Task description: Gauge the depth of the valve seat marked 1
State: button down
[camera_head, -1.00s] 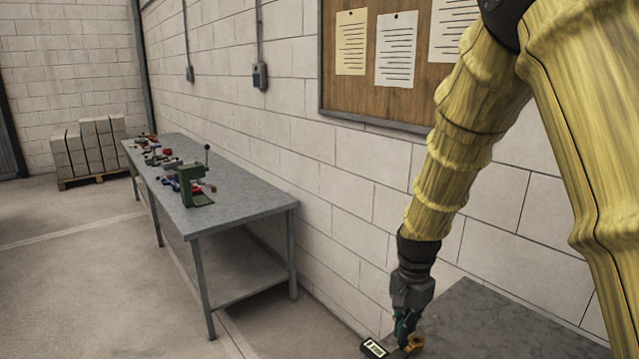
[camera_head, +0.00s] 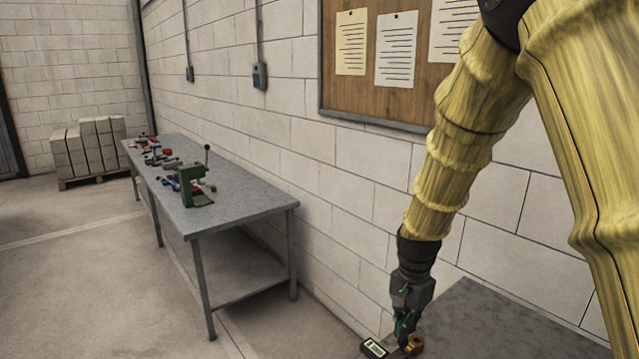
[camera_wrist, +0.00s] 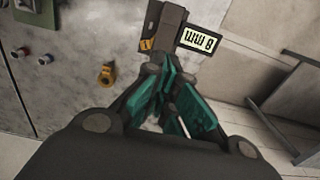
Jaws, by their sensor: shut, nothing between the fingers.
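My gripper (camera_head: 403,328) points down at the near end of a grey bench top, low in the head view. In the wrist view its teal-padded fingers (camera_wrist: 172,100) are shut, with nothing visible held. Just beyond them lies a dark gauge (camera_wrist: 165,22) with a display (camera_wrist: 200,40) that appears to read 8 mm, upside down. The display also shows in the head view (camera_head: 374,348). A small brass-yellow fitting (camera_wrist: 106,75) sits on the grey surface to the left; I cannot tell whether it is a valve seat.
The grey bench top (camera_head: 490,325) runs along the block wall. A separate long bench (camera_head: 240,212) with a green tool (camera_head: 188,187) stands left; floor between is clear.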

jog(key=shift+f, duration=0.25)
jog(key=shift+f, duration=0.75)
dwell(0.6)
dwell(0.8)
jog(key=shift+r+p, duration=2.85)
jog(key=shift+r, duration=0.65)
jog(key=shift+f, duration=0.1)
